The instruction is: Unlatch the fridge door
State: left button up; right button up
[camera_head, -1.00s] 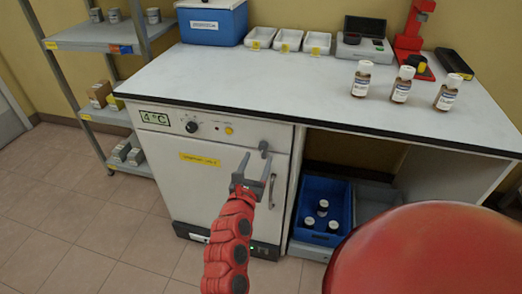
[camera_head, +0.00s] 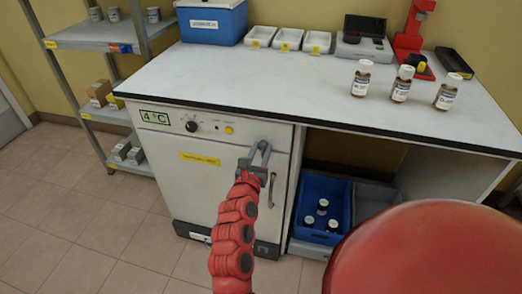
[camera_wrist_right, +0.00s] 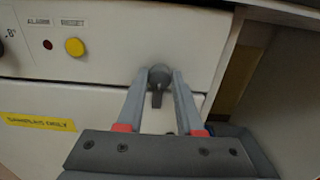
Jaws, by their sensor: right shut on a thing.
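The white fridge (camera_head: 200,180) stands under the left part of the bench, its door closed. Its dark latch knob (camera_wrist_right: 159,76) sits near the door's upper right corner, with a short lever pointing down. My right gripper (camera_head: 260,150) is at the latch, and in the right wrist view its two fingers (camera_wrist_right: 158,95) close on the latch from both sides. The vertical door handle (camera_head: 271,190) is just right of and below the gripper. My left gripper is not in view.
The control panel has a dial (camera_head: 191,126) and a yellow button (camera_wrist_right: 75,47). The bench top (camera_head: 260,85) holds several brown bottles (camera_head: 401,85) at the right. A blue crate (camera_head: 323,210) with bottles sits right of the fridge. A shelf (camera_head: 90,40) stands left.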

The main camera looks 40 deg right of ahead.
grip_shut()
